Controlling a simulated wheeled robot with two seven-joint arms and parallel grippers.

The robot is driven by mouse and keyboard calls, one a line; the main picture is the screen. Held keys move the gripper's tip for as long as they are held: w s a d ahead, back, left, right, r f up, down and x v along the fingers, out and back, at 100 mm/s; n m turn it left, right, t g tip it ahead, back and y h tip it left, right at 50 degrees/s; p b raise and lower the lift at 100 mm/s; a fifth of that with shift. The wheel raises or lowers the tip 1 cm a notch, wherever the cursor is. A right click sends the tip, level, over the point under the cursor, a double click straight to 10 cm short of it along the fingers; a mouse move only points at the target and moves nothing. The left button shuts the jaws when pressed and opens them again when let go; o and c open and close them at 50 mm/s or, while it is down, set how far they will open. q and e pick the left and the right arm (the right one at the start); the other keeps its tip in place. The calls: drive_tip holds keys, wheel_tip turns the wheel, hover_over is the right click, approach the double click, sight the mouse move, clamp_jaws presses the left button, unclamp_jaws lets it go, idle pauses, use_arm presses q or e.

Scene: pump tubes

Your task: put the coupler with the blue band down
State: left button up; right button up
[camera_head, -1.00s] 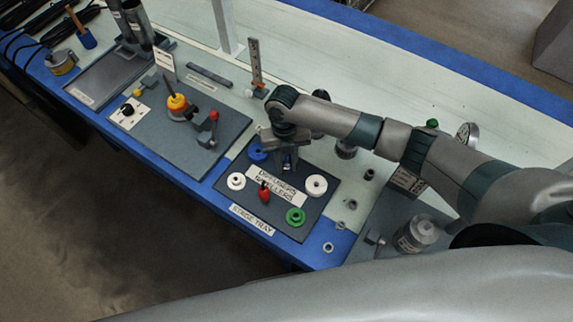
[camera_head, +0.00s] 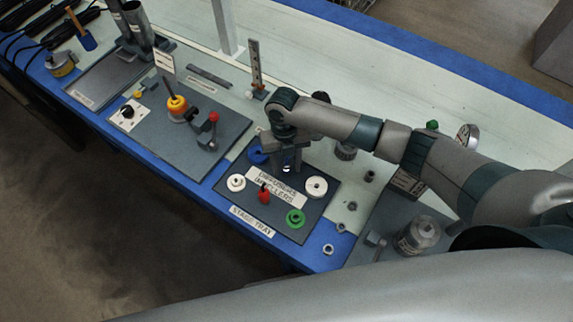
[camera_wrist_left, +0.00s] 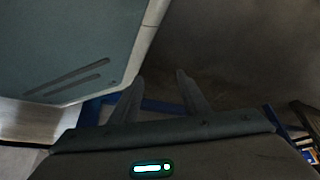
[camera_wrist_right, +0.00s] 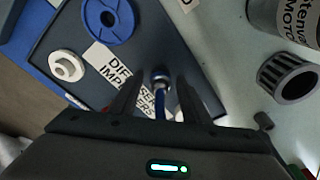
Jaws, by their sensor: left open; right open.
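My right gripper (camera_head: 288,172) points down over the dark stage tray (camera_head: 318,208), behind the label plate. It also shows in the right wrist view (camera_wrist_right: 155,88), with its fingers apart. The coupler with the blue band (camera_wrist_right: 160,95) shows between those fingers, with a shiny metal end and a blue part. The fingers look clear of its sides. Whether its lower end rests on the tray is hidden. My left gripper (camera_wrist_left: 158,85) is open and empty in the left wrist view, away from the tray.
The tray holds a blue wheel (camera_wrist_right: 108,18), a white ring (camera_head: 316,186), a smaller white part (camera_head: 236,182), a green ring (camera_head: 295,217) and a red part (camera_head: 264,195). A dark plate (camera_head: 225,135) with a yellow-collared post stands to the left. Metal parts lie right of the tray.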

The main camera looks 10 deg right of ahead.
drive_tip(key=shift+w+r, duration=0.1)
drive_tip(key=shift+r, duration=0.35)
use_arm(q)
drive_tip(key=shift+t, duration=0.6)
drive_tip(key=shift+w+d+r+b, duration=0.25)
drive_tip(key=shift+w+d, duration=0.1)
drive_tip(key=shift+w, duration=0.35)
drive_tip(key=shift+w+d+r+b, duration=0.15)
drive_tip(key=shift+w+d+r, duration=0.2)
drive_tip(key=shift+w, duration=0.3)
drive_tip(key=shift+w+d+r+b, duration=0.2)
drive_tip(key=shift+w+d, duration=0.2)
drive_tip(key=shift+w, duration=0.3)
use_arm(e)
wheel_tip(320, 180, up, 11)
drive_tip(key=w, duration=0.1)
drive_tip(key=shift+w, duration=0.3)
use_arm(q)
drive_tip(key=shift+s+a+f, duration=0.15)
drive_tip(key=shift+s+f, duration=0.05)
drive_tip(key=shift+s, duration=0.1)
